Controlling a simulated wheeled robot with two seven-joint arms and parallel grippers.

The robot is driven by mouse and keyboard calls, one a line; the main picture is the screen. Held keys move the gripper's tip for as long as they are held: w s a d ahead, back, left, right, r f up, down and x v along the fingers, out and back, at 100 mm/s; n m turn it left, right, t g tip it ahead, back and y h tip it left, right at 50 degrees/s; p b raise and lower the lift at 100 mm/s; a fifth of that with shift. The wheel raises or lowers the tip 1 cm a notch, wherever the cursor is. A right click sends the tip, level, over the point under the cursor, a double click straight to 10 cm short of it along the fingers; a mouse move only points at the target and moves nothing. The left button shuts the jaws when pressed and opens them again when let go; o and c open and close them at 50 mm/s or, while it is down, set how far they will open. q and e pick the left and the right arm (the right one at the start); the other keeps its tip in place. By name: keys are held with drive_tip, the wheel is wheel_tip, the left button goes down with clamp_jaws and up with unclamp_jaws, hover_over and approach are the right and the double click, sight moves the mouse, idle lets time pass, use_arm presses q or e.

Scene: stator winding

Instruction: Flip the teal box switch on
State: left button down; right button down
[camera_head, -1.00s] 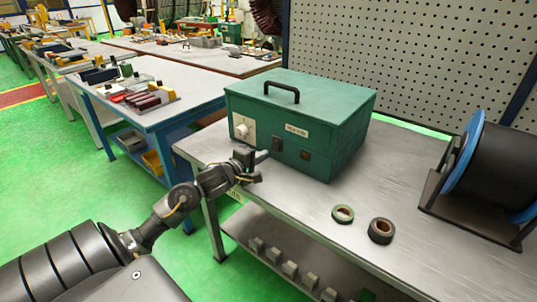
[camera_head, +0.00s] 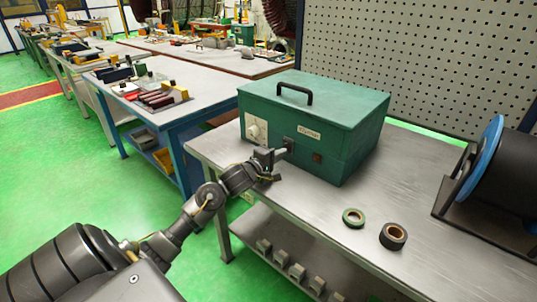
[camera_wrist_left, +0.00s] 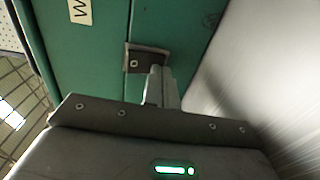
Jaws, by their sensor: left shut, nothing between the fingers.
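The teal box (camera_head: 315,110) stands on the grey workbench with a black handle (camera_head: 296,91) on its lid. Its front has a white dial (camera_head: 257,130), a pale label (camera_head: 309,132), a dark switch (camera_head: 289,143) and a second dark switch (camera_head: 317,157) to its right. My left gripper (camera_head: 283,152) is shut and empty, its tips at the left dark switch and partly covering it. In the left wrist view the shut fingertips (camera_wrist_left: 156,72) overlap the lower edge of a dark switch (camera_wrist_left: 147,56). Contact and the switch's position cannot be told. My right gripper is not in view.
A green tape roll (camera_head: 354,217) and a black tape roll (camera_head: 393,236) lie on the workbench (camera_head: 300,200) in front of the box. A spool with a blue flange (camera_head: 473,165) stands at the right. A perforated panel (camera_head: 435,60) rises behind.

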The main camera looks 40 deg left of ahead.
use_arm(q)
drive_tip(key=shift+w, duration=0.1)
drive_tip(key=shift+s+d, duration=0.1)
drive_tip(key=shift+s, duration=0.35)
drive_tip(key=s, duration=0.8)
drive_tip(key=shift+s+a+r, duration=0.3)
drive_tip(key=shift+s+r, duration=0.15)
drive_tip(key=shift+s, duration=0.45)
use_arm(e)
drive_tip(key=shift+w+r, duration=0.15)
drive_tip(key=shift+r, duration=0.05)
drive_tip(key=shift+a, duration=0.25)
